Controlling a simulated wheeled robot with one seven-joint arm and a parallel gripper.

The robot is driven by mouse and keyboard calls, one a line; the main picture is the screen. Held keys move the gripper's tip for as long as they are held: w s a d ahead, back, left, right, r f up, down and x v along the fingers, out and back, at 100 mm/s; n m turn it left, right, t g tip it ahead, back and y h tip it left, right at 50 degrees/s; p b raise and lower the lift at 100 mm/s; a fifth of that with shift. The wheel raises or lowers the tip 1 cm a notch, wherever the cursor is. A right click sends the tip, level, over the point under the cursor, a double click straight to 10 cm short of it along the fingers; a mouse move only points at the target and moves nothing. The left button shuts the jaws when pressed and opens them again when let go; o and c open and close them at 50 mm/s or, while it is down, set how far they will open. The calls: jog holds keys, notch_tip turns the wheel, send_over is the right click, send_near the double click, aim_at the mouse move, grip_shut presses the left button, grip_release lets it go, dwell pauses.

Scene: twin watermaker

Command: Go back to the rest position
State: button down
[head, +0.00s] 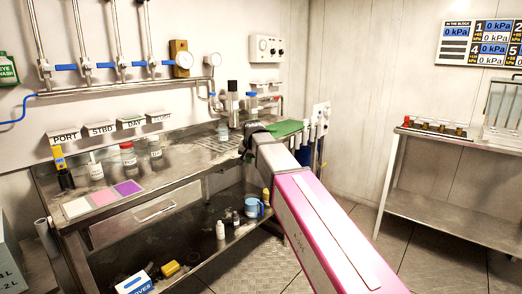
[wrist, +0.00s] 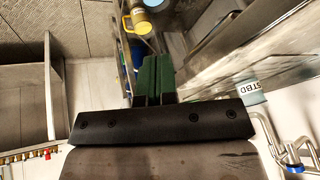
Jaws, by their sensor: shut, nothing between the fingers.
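My gripper (head: 287,128) shows in the head view as green fingers at the far end of my pink and grey arm, over the right end of the steel bench (head: 190,152). In the wrist view my gripper (wrist: 154,72) has its two green fingers side by side, closed together with nothing between them. It is apart from the bench items. My arm hides part of the bench's right end and the floor behind it.
Several bottles stand at the bench's left, near a white, pink and purple card strip (head: 103,198). Pipes and a gauge (head: 183,60) line the back wall. A blue mug (head: 252,207) sits on the lower shelf. A side table (head: 440,140) stands right; floor lies between.

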jog(key=s+d+f+g, duration=0.1)
jog(key=s+d+f, duration=0.7)
jog(key=f, duration=0.2)
jog(key=s+d+f+n+g, duration=0.1)
jog(key=s+d+f+g, duration=0.1)
jog(key=s+d+f, duration=0.6)
jog(key=s+d+f+n+g+h, duration=0.1)
jog(key=s+d+f+g, duration=0.1)
jog(key=s+d+f, duration=0.6)
notch_tip(320, 180, down, 6)
jog(key=shift+s+r, duration=0.2)
jog(key=shift+s, duration=0.15)
